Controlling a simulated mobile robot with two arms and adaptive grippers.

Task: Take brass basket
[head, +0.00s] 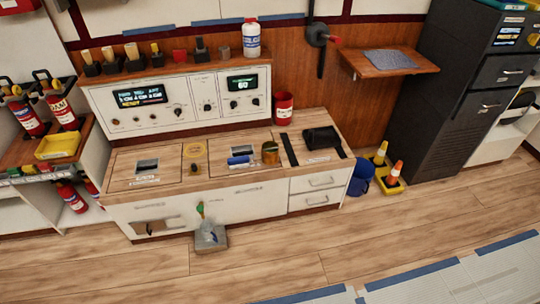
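A small brass-coloured round container (270,154), which looks like the brass basket, stands upright on the wooden counter (222,178) below the control panel. It is right of a blue-and-white roll-shaped item (239,160) and left of a dark strap (289,149). Its inside is too small to make out. Neither of my grippers is in view.
A red can (283,108) stands behind the brass container, and a black case (321,138) lies to its right. A bucket (361,178) and orange cone (393,174) stand on the floor at right. A grey block (210,240) sits before the cabinet. Open floor lies in front.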

